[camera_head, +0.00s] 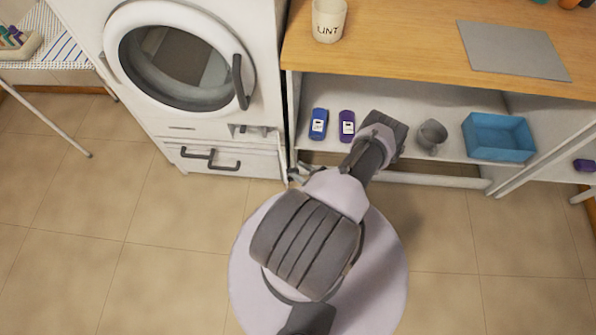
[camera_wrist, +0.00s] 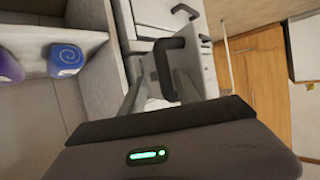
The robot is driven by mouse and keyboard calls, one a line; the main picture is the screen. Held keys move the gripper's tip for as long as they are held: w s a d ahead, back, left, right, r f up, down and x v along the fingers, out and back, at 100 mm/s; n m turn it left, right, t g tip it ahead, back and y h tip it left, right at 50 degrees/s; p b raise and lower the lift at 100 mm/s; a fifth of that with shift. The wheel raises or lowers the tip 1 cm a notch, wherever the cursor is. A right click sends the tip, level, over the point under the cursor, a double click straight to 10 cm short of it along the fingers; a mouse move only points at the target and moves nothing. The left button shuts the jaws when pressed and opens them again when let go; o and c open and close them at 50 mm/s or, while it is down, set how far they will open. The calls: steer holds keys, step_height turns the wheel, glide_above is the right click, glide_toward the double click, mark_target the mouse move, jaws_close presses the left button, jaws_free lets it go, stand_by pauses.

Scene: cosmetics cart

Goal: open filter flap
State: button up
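The white machine (camera_head: 135,50) has a lower front panel (camera_head: 255,163) with two dark bar handles, a left one (camera_head: 196,153) and a right one (camera_head: 224,165). I take this panel area to hold the filter flap; it looks shut. My gripper (camera_head: 297,173) is low beside the machine's right front corner, partly hidden by my arm. In the wrist view my gripper (camera_wrist: 161,72) has its two grey fingers spread apart and empty. A dark handle (camera_wrist: 172,50) appears ahead, between the fingertips; I cannot tell whether they touch it. Another handle (camera_wrist: 185,11) is beyond.
The round door (camera_head: 180,60) above is shut. A shelf right of the machine holds a blue bottle (camera_head: 318,124), a purple bottle (camera_head: 347,126), a grey cup (camera_head: 431,135) and a blue bin (camera_head: 498,137). A LINT cup (camera_head: 329,20) stands on the wooden counter (camera_head: 400,40). Floor before the machine is clear.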

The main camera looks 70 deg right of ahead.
steer(key=shift+o, duration=0.2)
steer(key=shift+r, duration=0.2)
steer(key=p+v, duration=0.4)
steer(key=v, duration=1.3)
steer(key=shift+s+a, duration=0.15)
steer(key=shift+a, duration=0.05)
